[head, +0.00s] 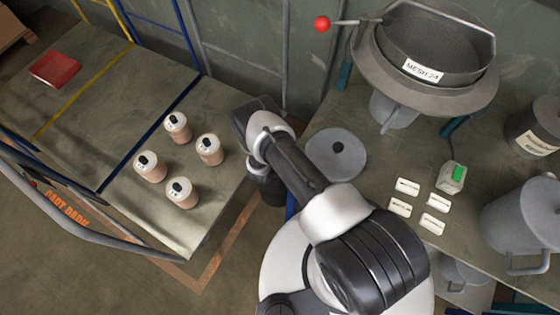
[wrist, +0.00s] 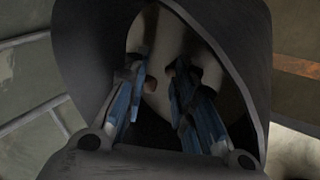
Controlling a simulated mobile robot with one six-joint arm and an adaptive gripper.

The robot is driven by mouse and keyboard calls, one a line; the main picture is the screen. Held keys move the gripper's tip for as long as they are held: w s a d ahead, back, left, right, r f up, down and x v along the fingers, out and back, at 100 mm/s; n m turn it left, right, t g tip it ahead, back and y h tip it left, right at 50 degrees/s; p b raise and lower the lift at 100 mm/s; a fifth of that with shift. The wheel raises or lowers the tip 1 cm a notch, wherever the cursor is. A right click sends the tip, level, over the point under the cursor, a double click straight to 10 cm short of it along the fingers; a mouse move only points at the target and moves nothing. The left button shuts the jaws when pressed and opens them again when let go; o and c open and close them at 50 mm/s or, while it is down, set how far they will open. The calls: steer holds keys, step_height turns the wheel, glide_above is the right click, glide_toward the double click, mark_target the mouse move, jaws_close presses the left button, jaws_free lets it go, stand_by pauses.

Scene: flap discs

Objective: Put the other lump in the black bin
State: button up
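In the wrist view a dark, rounded wall (wrist: 245,60) curves around my gripper; it looks like the black bin seen from above. A pale tan, lumpy mass (wrist: 160,45) shows inside it, probably a lump. My gripper (wrist: 158,80) has its blue-padded fingers apart, tips angled inward, with tan surface between and behind them. I cannot tell whether the fingers press on it or hang above it. In the head view my arm reaches to the gap between the two benches, and its end hides the gripper and any lump there.
Several jars with black-marked lids (head: 181,192) stand on the left bench, with a red object (head: 54,68) farther back. The right bench holds a mesh sieve (head: 425,50), a grey disc (head: 336,155), white labels, a green-topped box (head: 451,177) and a grey pot (head: 522,222).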

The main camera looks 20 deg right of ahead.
steer(key=shift+s+f, duration=0.2)
steer(key=shift+s, duration=0.15)
